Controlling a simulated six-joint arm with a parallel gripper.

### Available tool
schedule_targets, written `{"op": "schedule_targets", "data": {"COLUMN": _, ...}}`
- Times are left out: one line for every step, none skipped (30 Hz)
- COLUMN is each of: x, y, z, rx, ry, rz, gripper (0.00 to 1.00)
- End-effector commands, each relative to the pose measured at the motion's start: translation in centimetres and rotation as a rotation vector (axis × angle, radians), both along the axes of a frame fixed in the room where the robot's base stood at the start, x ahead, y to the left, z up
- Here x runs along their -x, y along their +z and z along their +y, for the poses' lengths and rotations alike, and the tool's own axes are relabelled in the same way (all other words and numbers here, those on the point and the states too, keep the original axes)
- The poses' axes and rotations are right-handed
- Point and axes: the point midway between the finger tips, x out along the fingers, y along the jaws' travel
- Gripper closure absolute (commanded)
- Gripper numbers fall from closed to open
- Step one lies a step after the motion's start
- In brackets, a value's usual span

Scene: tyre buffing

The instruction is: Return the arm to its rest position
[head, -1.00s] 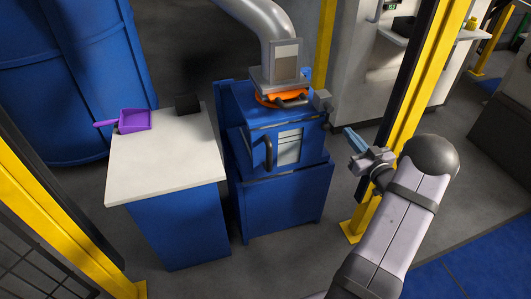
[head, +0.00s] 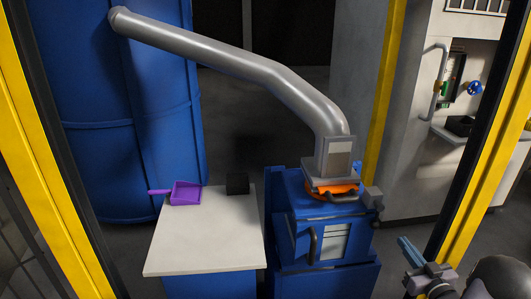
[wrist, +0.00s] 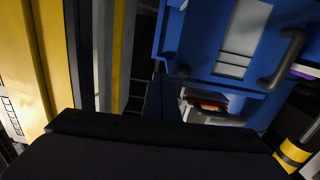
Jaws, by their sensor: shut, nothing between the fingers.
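My gripper (head: 404,244) is at the lower right of the head view, shut and empty, to the right of the blue machine and apart from it. Most of my arm is cut off by the bottom edge. In the wrist view the closed dark fingers (wrist: 162,98) point toward the lower part of the blue machine (wrist: 195,45). That machine (head: 298,222) has a dark handle, a pale panel and an orange ring (head: 332,188) under the grey duct.
A white-topped table (head: 205,240) left of the machine holds a purple dustpan (head: 185,192) and a black block (head: 237,183). A grey duct (head: 240,65) runs to a blue tank (head: 120,130). Yellow posts (head: 50,150) stand at both sides; one (wrist: 25,60) is close in the wrist view.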

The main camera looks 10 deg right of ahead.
Motion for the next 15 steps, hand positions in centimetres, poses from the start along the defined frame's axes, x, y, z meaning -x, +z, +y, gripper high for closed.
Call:
{"op": "schedule_targets", "data": {"x": 0.0, "y": -0.8, "z": -0.3, "rx": 0.010, "ry": -0.010, "rz": 0.032, "gripper": 1.00}}
{"op": "schedule_targets", "data": {"x": 0.1, "y": -1.5, "z": -0.5, "rx": 0.018, "ry": -0.018, "rz": 0.059, "gripper": 1.00}}
{"op": "schedule_targets", "data": {"x": 0.2, "y": -2.4, "z": -0.9, "rx": 0.026, "ry": -0.033, "rz": 0.098, "gripper": 1.00}}
{"op": "schedule_targets", "data": {"x": 0.4, "y": -3.3, "z": -1.3, "rx": 0.032, "ry": -0.050, "rz": 0.133, "gripper": 1.00}}
{"op": "schedule_targets", "data": {"x": 0.6, "y": -4.2, "z": -1.8, "rx": 0.039, "ry": -0.069, "rz": 0.171, "gripper": 1.00}}
{"op": "schedule_targets", "data": {"x": 1.0, "y": -5.6, "z": -2.7, "rx": 0.046, "ry": -0.102, "rz": 0.227, "gripper": 1.00}}
{"op": "schedule_targets", "data": {"x": 1.4, "y": -6.7, "z": -3.3, "rx": 0.048, "ry": -0.127, "rz": 0.274, "gripper": 1.00}}
{"op": "schedule_targets", "data": {"x": 1.9, "y": -7.9, "z": -3.9, "rx": 0.048, "ry": -0.155, "rz": 0.324, "gripper": 1.00}}
{"op": "schedule_targets", "data": {"x": 2.9, "y": -9.6, "z": -4.7, "rx": 0.042, "ry": -0.195, "rz": 0.395, "gripper": 1.00}}
{"op": "schedule_targets", "data": {"x": 3.8, "y": -10.9, "z": -5.2, "rx": 0.035, "ry": -0.224, "rz": 0.452, "gripper": 1.00}}
{"op": "schedule_targets", "data": {"x": 4.8, "y": -12.3, "z": -5.5, "rx": 0.024, "ry": -0.254, "rz": 0.512, "gripper": 1.00}}
{"op": "schedule_targets", "data": {"x": 6.3, "y": -14.1, "z": -5.9, "rx": 0.005, "ry": -0.292, "rz": 0.591, "gripper": 1.00}}
{"op": "schedule_targets", "data": {"x": 7.6, "y": -15.5, "z": -6.0, "rx": -0.012, "ry": -0.319, "rz": 0.652, "gripper": 1.00}}
{"op": "schedule_targets", "data": {"x": 9.0, "y": -16.9, "z": -6.0, "rx": -0.031, "ry": -0.345, "rz": 0.716, "gripper": 1.00}}
{"op": "schedule_targets", "data": {"x": 10.9, "y": -18.6, "z": -5.7, "rx": -0.061, "ry": -0.378, "rz": 0.800, "gripper": 1.00}}
